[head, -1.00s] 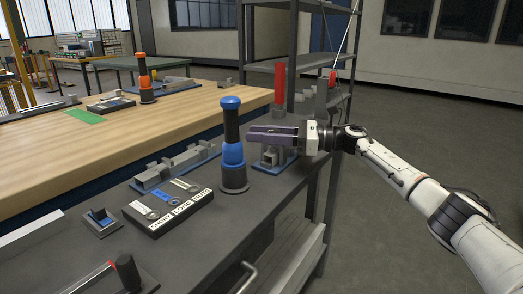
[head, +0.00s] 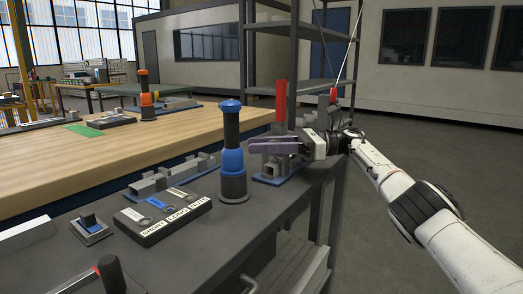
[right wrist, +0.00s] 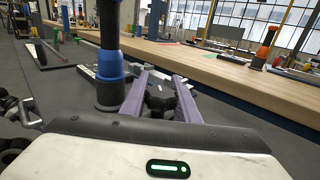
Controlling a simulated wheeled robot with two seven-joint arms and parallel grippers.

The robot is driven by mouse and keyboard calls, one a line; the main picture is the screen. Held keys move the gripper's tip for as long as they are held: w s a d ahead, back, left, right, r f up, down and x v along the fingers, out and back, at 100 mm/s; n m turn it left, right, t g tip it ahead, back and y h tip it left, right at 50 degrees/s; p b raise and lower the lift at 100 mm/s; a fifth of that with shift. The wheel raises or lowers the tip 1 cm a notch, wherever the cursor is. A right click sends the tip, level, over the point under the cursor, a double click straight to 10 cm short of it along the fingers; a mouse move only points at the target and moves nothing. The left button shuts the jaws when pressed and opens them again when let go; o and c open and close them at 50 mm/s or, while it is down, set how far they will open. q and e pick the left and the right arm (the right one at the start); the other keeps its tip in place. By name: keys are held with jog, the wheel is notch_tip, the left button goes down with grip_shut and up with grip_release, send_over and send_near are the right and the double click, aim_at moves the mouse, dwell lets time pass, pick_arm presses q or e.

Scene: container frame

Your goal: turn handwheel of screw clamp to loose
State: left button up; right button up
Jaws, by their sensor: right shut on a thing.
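The screw clamp (head: 270,176) stands on a blue base on the dark bench, right of the blue-and-black column. My right gripper (head: 282,146) reaches in from the right, just above the clamp, with its long purple fingers pointing left. In the right wrist view, a dark lobed handwheel (right wrist: 160,98) sits between the two purple fingers (right wrist: 160,92), and the gripper is shut on it. The handwheel is hidden behind the fingers in the head view. My left gripper is not in view.
The blue-and-black column (head: 233,155) stands close left of the fingertips. A red upright handle (head: 280,102) rises just behind the gripper. A labelled dark box (head: 165,215) and a small blue-and-grey block (head: 91,229) lie farther left. Dark shelving stands behind.

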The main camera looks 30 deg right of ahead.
jog(key=shift+r, duration=0.15)
dwell(0.4)
jog(key=o, duration=1)
jog(key=shift+o, duration=0.2)
